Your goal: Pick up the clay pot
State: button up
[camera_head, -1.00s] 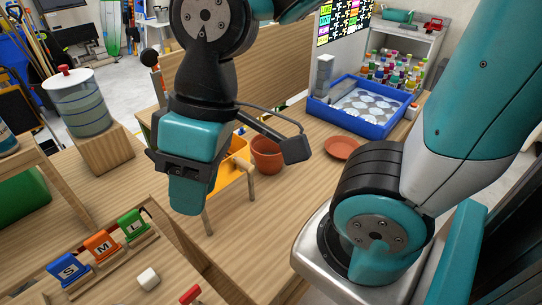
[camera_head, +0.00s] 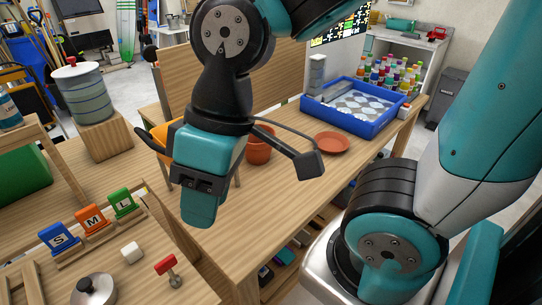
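The terracotta clay pot (camera_head: 258,154) stands upright on the wooden table, partly hidden behind my arm and gripper. A terracotta saucer (camera_head: 331,142) lies on the table to its right. My gripper (camera_head: 199,206) hangs in the air in front of the pot and to its left, pointing down, apart from it. Its fingers are seen from a side that does not show whether they are open or shut. Nothing is seen held in it.
A yellow-orange container (camera_head: 160,137) is partly behind my gripper. A blue tray (camera_head: 352,119) stands at the back right.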

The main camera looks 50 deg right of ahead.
aim_at(257, 152)
jog(key=k, duration=0.15)
jog(key=z, duration=2.25)
jog(key=i, duration=1.45)
jog(key=u, duration=2.25)
